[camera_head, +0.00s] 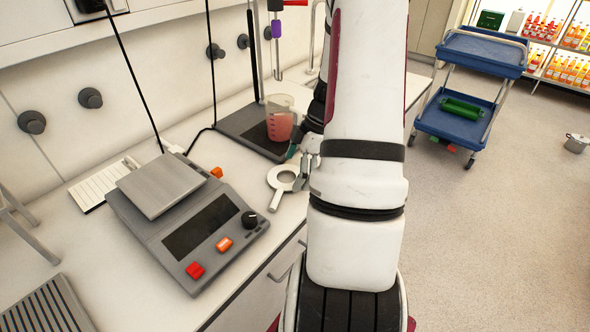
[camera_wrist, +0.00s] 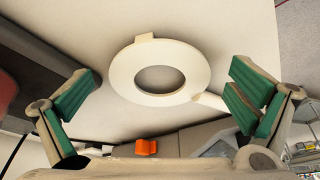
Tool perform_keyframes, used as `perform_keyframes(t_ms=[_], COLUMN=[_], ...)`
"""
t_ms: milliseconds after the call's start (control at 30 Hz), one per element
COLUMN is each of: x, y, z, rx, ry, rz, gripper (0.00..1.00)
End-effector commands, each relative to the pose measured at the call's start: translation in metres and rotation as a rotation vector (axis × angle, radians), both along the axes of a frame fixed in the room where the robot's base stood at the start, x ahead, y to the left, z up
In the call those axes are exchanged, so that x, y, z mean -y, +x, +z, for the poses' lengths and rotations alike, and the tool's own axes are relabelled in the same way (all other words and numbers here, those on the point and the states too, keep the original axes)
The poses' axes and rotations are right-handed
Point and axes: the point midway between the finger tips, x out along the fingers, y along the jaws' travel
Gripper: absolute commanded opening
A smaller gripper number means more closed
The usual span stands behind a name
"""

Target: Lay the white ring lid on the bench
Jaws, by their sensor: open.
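The white ring lid (camera_head: 271,178) lies flat on the pale bench top (camera_head: 243,192), between the scale and my arm, with its short handle pointing toward the bench's front. In the wrist view the ring lid (camera_wrist: 122,72) sits between my spread green-padded fingers, touching neither as far as I can see. My gripper (camera_wrist: 163,74) is open around it and holds nothing. In the head view my arm hides most of the gripper.
A beaker of red liquid (camera_head: 279,127) stands on a dark stand base (camera_head: 240,128) just behind the lid. A scale (camera_head: 185,222) with orange and red buttons is at left. A blue cart (camera_head: 455,124) stands on the floor at right.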

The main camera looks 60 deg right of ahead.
Motion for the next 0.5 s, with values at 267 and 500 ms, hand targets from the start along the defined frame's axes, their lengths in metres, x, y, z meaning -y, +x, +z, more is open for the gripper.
perform_keyframes(t_ms=[267,500], x=[0.003,0.017], y=[-0.002,-0.013], z=[0.011,0.054], rx=[0.002,0.003], ry=[-0.002,-0.005], rz=[0.000,0.000], gripper=[1.00,1.00])
